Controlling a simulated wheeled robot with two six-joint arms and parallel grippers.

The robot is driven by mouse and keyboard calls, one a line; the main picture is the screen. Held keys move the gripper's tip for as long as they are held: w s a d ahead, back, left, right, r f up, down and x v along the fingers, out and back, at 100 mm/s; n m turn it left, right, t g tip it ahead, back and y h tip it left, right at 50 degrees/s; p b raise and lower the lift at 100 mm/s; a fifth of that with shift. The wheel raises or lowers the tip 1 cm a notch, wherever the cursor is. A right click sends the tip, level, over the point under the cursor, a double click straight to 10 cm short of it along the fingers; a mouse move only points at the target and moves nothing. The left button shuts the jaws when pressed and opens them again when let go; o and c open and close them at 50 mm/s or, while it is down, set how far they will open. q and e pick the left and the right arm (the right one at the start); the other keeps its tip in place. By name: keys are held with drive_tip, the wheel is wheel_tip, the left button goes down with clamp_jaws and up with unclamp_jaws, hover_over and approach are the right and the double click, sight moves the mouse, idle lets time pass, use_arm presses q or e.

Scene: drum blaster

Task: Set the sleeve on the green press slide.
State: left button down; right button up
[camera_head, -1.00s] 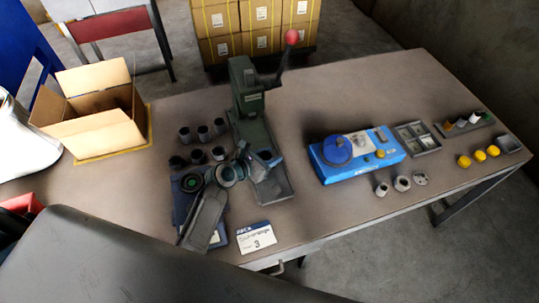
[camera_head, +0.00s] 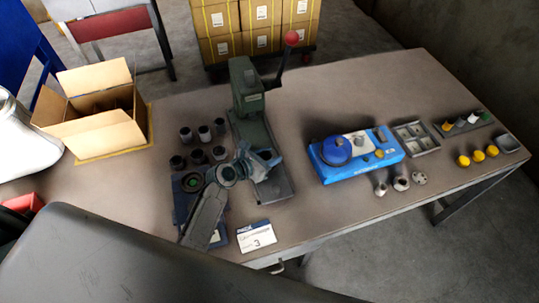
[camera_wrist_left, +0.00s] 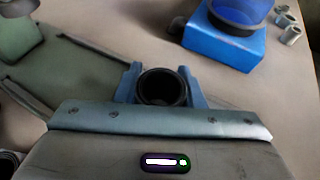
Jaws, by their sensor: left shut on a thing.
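My left gripper (camera_head: 262,160) is shut on a dark, hollow sleeve. The sleeve (camera_wrist_left: 162,88) is upright between the blue fingers in the left wrist view, its round opening facing the camera. In the head view the gripper and arm mostly hide it. The green press (camera_head: 247,90) stands at the middle of the table, with a lever and red knob. Its green base with the slide (camera_head: 275,189) extends toward the front. My gripper is over or beside the left edge of this base, and the contact is hidden. My right gripper is not in view.
Several dark sleeves (camera_head: 203,133) stand left of the press. An open cardboard box (camera_head: 105,135) is farther left. A blue device (camera_head: 375,165), a grey tray (camera_head: 416,137) and yellow caps (camera_head: 478,156) are to the right. A card marked 3 (camera_head: 256,237) lies at the front.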

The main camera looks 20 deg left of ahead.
use_arm(q)
drive_tip(key=shift+f+b, duration=0.35)
drive_tip(key=shift+f, duration=0.2)
drive_tip(key=c, duration=1.2)
unclamp_jaws()
drive_tip(key=shift+c, duration=0.2)
drive_tip(key=shift+p+v, duration=1.2)
drive_tip(key=shift+v, duration=0.45)
drive_tip(key=shift+p+v, duration=1.5)
drive_tip(key=shift+v, duration=1.15)
drive_tip(key=shift+p+v, duration=0.5)
drive_tip(key=shift+v, duration=0.75)
drive_tip(key=shift+f, duration=0.15)
